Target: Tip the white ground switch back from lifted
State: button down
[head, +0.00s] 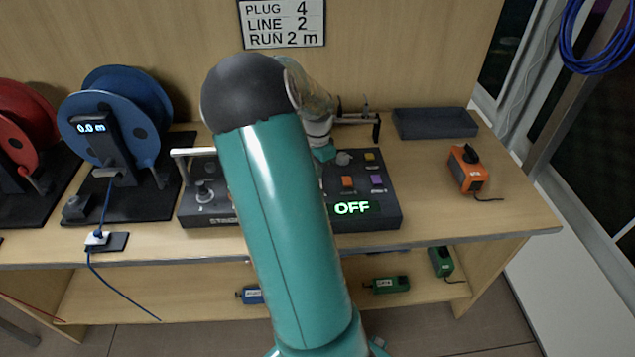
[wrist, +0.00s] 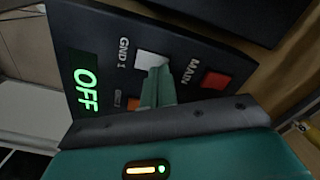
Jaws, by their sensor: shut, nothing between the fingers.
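The white ground switch (wrist: 148,61) sits on the dark control panel (wrist: 185,45), beside the "GND 1" label. In the head view my arm hides it, though the panel (head: 385,218) shows. My gripper (wrist: 157,75) is shut and empty, and its teal fingertips are right at the switch's lower edge in the wrist view. I cannot tell whether they touch it, nor which way the switch is tilted. In the head view part of my gripper (head: 325,153) shows above the panel. The panel's green display (wrist: 84,88) reads OFF.
A red switch (wrist: 215,82) marked MAIN is close to the fingers. An orange switch (head: 348,182), a purple one (head: 377,180) and a yellow one (head: 370,156) are on the panel. An empty dark tray (head: 434,124) and an orange device (head: 467,168) stand to the right.

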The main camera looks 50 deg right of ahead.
jog(key=shift+f, duration=0.55)
dwell(0.4)
jog(key=shift+r, duration=3.5)
jog(key=shift+a, duration=0.1)
